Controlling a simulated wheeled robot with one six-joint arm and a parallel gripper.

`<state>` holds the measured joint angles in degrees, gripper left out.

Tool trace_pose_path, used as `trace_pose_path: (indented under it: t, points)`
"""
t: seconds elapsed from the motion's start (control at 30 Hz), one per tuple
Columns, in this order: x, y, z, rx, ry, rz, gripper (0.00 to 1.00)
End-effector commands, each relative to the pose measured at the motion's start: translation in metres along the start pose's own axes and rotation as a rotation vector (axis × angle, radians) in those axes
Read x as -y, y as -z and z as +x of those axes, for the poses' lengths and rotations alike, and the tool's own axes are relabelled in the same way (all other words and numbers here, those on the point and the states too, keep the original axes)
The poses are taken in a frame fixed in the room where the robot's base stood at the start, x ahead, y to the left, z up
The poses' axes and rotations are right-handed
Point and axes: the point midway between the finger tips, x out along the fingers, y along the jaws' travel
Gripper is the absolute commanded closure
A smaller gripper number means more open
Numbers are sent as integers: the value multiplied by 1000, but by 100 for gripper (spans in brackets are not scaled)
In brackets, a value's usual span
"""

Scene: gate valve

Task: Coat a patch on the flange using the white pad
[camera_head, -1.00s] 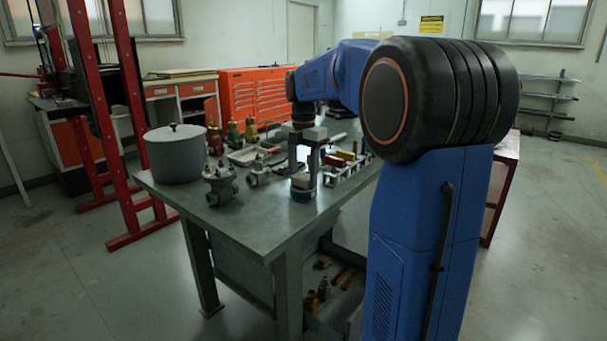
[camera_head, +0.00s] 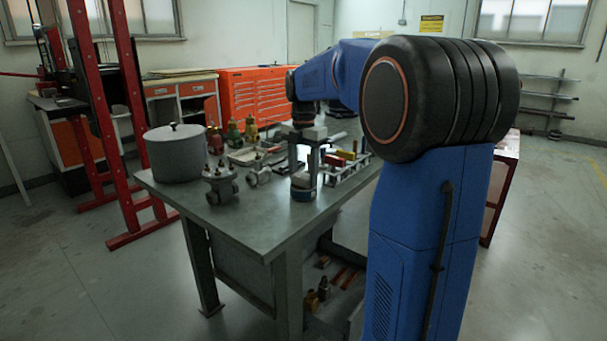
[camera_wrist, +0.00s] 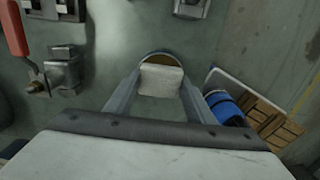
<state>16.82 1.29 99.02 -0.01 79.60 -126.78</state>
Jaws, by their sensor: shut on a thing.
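My gripper (camera_wrist: 160,88) is shut on the white pad (camera_wrist: 162,80), a small pale block between its two fingertips in the wrist view. The pad is over a round tin with a gold rim (camera_wrist: 157,54), which it partly hides; I cannot tell whether they touch. In the head view my gripper (camera_head: 304,172) points down over the tin (camera_head: 302,194) near the table's front right edge. A grey flanged valve (camera_head: 220,184) stands on the table left of the tin. Which flange face carries the patch I cannot tell.
The metal table (camera_head: 255,222) holds a large lidded grey pot (camera_head: 175,155) at the left. A tray with colored items (camera_head: 347,176) is close right of my gripper; a blue cylinder (camera_wrist: 223,107) shows there in the wrist view. Bare tabletop lies in front of the valve.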

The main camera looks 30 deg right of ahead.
Motion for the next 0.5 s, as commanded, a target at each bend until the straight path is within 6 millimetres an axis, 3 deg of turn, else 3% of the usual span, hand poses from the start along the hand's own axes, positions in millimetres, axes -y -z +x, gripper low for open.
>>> trace_pose_path:
  t: [0.5]
  points:
    - [0,0,-29,0,1,0,69]
